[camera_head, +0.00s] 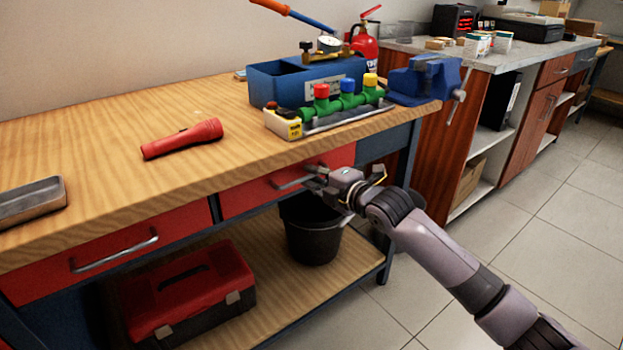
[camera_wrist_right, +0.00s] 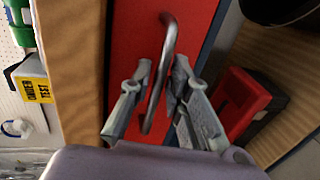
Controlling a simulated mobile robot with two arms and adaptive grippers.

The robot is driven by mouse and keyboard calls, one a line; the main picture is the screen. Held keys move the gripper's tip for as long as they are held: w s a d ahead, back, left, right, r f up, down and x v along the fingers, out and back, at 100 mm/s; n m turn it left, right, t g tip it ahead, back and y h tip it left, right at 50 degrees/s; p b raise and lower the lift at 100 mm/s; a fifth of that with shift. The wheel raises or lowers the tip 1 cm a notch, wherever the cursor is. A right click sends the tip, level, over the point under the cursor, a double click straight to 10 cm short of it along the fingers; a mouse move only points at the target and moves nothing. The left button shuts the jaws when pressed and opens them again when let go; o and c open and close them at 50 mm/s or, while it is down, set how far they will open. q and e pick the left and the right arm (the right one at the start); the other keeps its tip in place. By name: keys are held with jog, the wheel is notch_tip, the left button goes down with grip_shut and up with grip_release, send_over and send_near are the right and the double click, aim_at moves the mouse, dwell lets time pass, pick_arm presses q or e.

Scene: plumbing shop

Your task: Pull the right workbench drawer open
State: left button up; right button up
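The right workbench drawer (camera_head: 245,197) has a red front and sits shut under the wooden top. Its metal bar handle (camera_head: 292,183) is partly hidden by my right gripper (camera_head: 322,178) in the head view. In the right wrist view the handle (camera_wrist_right: 160,75) runs between the two fingers of my right gripper (camera_wrist_right: 156,88), in front of the red drawer front (camera_wrist_right: 193,30). The fingers are spread, with a gap on the left side of the bar; the right finger is close to it, and I cannot tell if it touches. My left gripper is not in view.
The left drawer (camera_head: 110,250) is shut. A black bucket (camera_head: 312,235) and a red toolbox (camera_head: 188,290) stand on the lower shelf. A flashlight (camera_head: 182,139), a valve manifold (camera_head: 330,108) and a blue vise (camera_head: 425,80) are on top. Floor right of the bench is clear.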

jog(key=shift+w+a+f, duration=0.1)
jog(key=shift+w+a, duration=0.25)
jog(key=shift+c, duration=0.4)
grip_shut()
